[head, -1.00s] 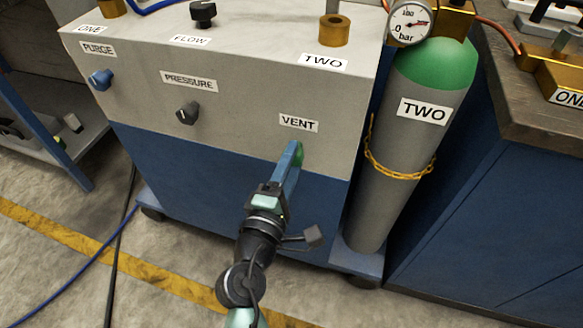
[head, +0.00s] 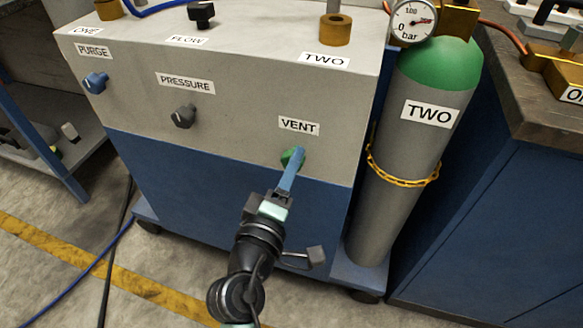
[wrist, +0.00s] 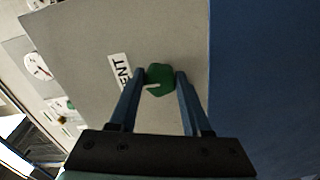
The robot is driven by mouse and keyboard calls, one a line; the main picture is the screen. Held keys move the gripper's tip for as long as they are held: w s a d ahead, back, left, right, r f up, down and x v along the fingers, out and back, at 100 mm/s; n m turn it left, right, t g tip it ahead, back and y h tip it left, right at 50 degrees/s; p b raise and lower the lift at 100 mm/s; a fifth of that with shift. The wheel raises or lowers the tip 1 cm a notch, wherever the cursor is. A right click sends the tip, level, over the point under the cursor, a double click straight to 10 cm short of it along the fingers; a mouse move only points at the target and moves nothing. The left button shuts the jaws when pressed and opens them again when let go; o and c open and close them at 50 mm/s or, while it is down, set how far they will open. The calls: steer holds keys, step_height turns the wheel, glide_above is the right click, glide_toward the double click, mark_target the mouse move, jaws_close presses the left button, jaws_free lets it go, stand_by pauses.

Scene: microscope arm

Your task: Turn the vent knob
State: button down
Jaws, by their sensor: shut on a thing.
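The green vent knob (head: 292,157) is on the front of the grey cabinet panel, just below the VENT label (head: 299,126). In the wrist view the knob (wrist: 160,79) lies between my two blue fingertips, with a pale mark on its face. My gripper (head: 294,164) reaches up to it from below and in front, its fingers shut on the knob's sides. In the head view the fingers cover the lower part of the knob. The wrist view shows the gripper (wrist: 162,80) with one finger on each side.
The blue purge knob (head: 95,82) and the black pressure knob (head: 183,116) sit on the same panel to the left. The grey cylinder TWO (head: 400,165), held by a yellow chain (head: 402,181), stands right of the cabinet. A dark-topped bench (head: 530,110) is farther right.

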steer(key=shift+c, duration=1.8)
jaws_free()
steer(key=v, duration=1.3)
steer(key=shift+p, duration=0.45)
